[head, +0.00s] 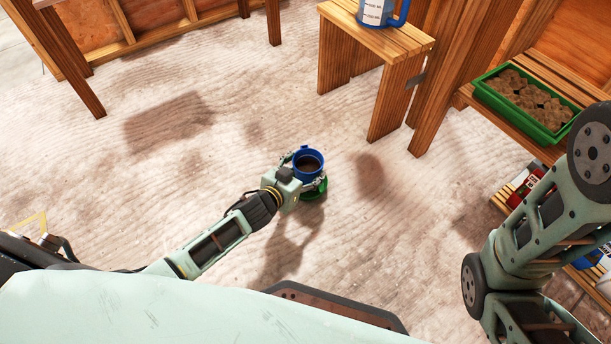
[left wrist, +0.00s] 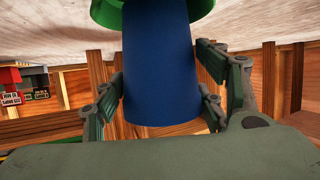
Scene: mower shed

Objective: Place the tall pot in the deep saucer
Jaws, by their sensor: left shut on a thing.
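In the left wrist view, the blue wall of the pot (left wrist: 160,75) stands between the finger pads. A green saucer (head: 315,190) shows just below the pot in the head view. My right gripper is out of view.
A wooden stool (head: 385,45) with a blue-and-white mug (head: 378,12) stands at the back. At right, a slatted wooden shelf (head: 545,68) bears a green tray (head: 510,115) of brown pots, with packets lower down. The pale floor around the pot is clear.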

